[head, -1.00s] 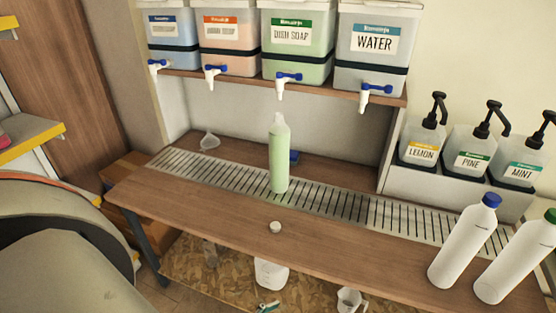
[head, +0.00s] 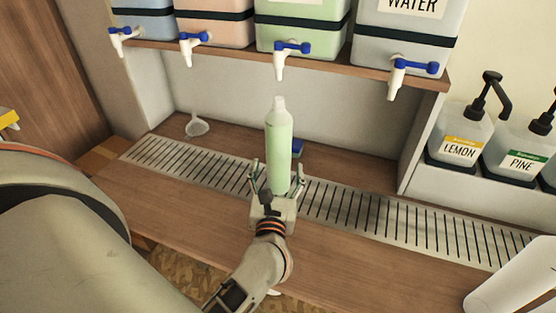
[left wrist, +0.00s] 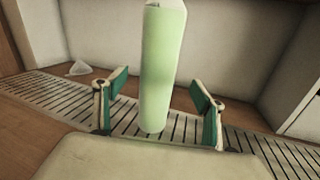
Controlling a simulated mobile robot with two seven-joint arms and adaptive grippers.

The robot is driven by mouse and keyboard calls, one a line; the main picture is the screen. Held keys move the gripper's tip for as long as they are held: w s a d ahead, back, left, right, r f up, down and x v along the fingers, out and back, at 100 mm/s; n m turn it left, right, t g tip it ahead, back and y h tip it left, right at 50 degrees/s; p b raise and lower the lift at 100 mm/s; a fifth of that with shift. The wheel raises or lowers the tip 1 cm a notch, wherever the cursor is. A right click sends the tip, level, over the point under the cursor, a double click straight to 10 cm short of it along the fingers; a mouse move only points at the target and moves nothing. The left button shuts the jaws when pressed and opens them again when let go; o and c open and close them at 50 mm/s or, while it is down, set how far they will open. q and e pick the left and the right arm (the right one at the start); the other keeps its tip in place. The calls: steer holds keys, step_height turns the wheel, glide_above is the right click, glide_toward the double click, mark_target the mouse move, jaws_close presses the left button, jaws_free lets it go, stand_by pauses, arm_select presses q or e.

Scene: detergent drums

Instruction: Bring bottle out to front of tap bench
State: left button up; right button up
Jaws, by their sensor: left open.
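A bottle (head: 279,150) filled with pale green liquid stands upright on the slotted drip grate (head: 345,207) of the wooden tap bench (head: 190,205), below the dish soap drum's tap (head: 284,60). It has no cap on. My left gripper (head: 274,182) is at the bottle's lower part, reaching in from the front. In the left wrist view its two green-padded fingers (left wrist: 160,105) are spread on either side of the bottle (left wrist: 160,75), with gaps to both sides. My right gripper is not in view.
Drums with taps stand on the shelf above; the water tap (head: 405,75) hangs to the right. A clear funnel (head: 196,125) lies at the back left, and a blue item (head: 297,147) is behind the bottle.

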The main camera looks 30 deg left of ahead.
mark_target(278, 159)
arm_select(q)
steer(key=shift+w+a+f+n+g, duration=0.25)
steer(key=shift+w+n+g, duration=0.05)
steer(key=shift+n, duration=0.3)
steer(key=shift+w+a, duration=0.1)
steer(key=shift+w, duration=0.05)
steer(key=x, duration=0.5)
steer(key=shift+w+a+r+p, duration=0.1)
steer(key=shift+w+p, duration=0.05)
steer(key=shift+p, duration=0.15)
steer(key=shift+x, duration=0.9)
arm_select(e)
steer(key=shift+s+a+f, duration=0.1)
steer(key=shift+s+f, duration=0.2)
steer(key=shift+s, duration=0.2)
